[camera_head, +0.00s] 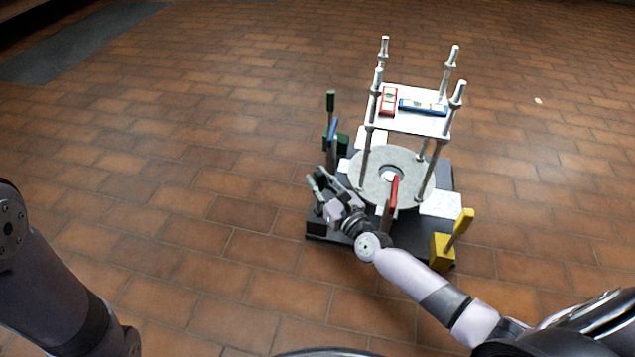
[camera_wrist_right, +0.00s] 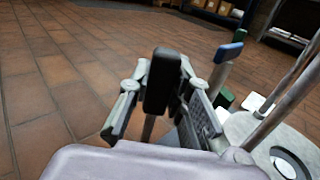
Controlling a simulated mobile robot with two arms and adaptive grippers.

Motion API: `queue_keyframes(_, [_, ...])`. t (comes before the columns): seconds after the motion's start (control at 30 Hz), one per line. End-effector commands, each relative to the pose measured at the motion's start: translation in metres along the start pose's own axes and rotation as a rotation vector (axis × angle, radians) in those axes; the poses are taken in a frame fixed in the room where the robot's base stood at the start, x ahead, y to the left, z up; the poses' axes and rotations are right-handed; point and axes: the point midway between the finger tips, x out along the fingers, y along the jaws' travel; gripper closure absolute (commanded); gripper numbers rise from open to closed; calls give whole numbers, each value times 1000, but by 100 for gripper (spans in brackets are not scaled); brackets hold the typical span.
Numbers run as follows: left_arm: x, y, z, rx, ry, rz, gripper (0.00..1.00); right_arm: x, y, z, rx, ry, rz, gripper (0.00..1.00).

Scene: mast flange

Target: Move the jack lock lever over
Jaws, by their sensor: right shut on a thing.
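My right gripper (camera_head: 322,182) is at the near left corner of the dark base plate (camera_head: 317,238). In the right wrist view its fingers are closed around a lever with a black grip (camera_wrist_right: 158,82) and a thin metal shaft. This lever stands roughly upright, and its lower end is hidden behind my wrist. In the head view the gripper mostly covers it. Other levers on the plate have green (camera_head: 330,101), blue (camera_head: 333,130), red (camera_head: 393,192) and yellow (camera_head: 461,226) handles. My left gripper is out of view; only part of the left arm shows.
A grey round flange (camera_head: 358,180) sits on the plate. Several upright posts (camera_head: 448,75) carry a white platform (camera_head: 390,123) with a red level (camera_head: 388,101) and a blue level (camera_head: 423,107). My right forearm passes close to the red and yellow levers. Surrounding brick floor is clear.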

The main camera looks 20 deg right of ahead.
Motion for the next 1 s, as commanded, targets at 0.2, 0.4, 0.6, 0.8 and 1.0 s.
queue_keyframes(0.2, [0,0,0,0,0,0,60,-1,-2,-2,10,3,-3,100])
queue_keyframes(0.4, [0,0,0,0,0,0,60,0,-2,-1,7,2,-4,70])
queue_keyframes(0.6, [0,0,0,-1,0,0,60,0,-1,-1,4,1,-3,60])
queue_keyframes(0.8, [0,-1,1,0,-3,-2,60,0,-1,0,3,0,-2,60])
queue_keyframes(1.0, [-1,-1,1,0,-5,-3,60,-14,-1,-2,3,3,-2,60])
